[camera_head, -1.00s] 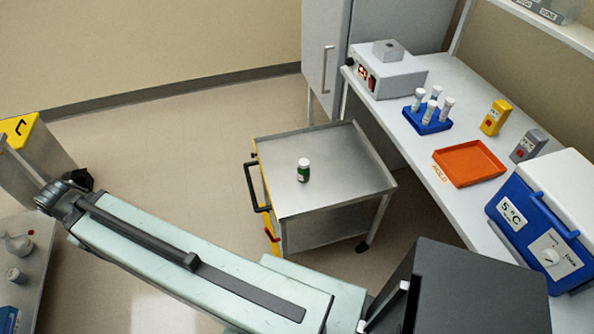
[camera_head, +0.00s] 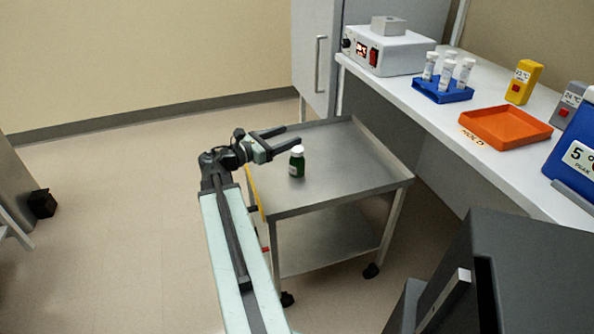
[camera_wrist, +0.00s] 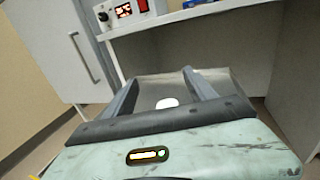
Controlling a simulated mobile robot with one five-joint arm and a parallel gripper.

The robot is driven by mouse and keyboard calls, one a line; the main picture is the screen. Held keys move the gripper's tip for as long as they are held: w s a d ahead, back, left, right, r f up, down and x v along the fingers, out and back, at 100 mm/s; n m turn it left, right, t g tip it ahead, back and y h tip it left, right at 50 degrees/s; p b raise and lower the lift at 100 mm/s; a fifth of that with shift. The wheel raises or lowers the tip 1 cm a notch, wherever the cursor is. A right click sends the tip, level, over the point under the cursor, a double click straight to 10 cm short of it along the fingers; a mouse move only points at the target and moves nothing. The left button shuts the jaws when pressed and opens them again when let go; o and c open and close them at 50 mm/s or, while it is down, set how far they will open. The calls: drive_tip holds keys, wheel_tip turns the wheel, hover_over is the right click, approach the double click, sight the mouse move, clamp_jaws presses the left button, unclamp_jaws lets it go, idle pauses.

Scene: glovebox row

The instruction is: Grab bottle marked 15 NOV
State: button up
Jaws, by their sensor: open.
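A small green bottle (camera_head: 297,165) with a white cap stands upright on the steel cart (camera_head: 350,180), near its left side. Its label is too small to read. My gripper (camera_head: 291,138) is open at the cart's left edge, its two fingers pointing right, just above and beside the bottle in the head view. In the wrist view the bottle's white cap (camera_wrist: 167,103) shows between the two open fingers, beyond the palm. The rest of the bottle is hidden there by my gripper. I cannot tell whether the fingers touch it.
The bench at right holds a blue rack (camera_head: 442,92) of several white-capped tubes, an orange tray (camera_head: 505,128), a yellow device (camera_head: 523,82) and a white instrument (camera_head: 388,52). A grey cabinet (camera_head: 318,45) stands behind the cart. The rest of the cart top is clear.

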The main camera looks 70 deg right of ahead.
sight(292, 155)
wheel_tip(292, 155, down, 9)
drive_tip(key=b, duration=0.8)
drive_tip(key=shift+w+b, duration=0.1)
drive_tip(key=shift+b, duration=0.3)
drive_tip(key=shift+s+d+r+p, duration=0.35)
drive_tip(key=shift+r+p, duration=0.15)
drive_tip(key=shift+r, duration=0.1)
drive_tip(key=shift+d+f, duration=0.15)
drive_tip(key=shift+d, duration=0.05)
drive_tip(key=x, duration=0.6)
drive_tip(key=shift+s+d, duration=0.1)
drive_tip(key=shift+s, duration=0.05)
clamp_jaws()
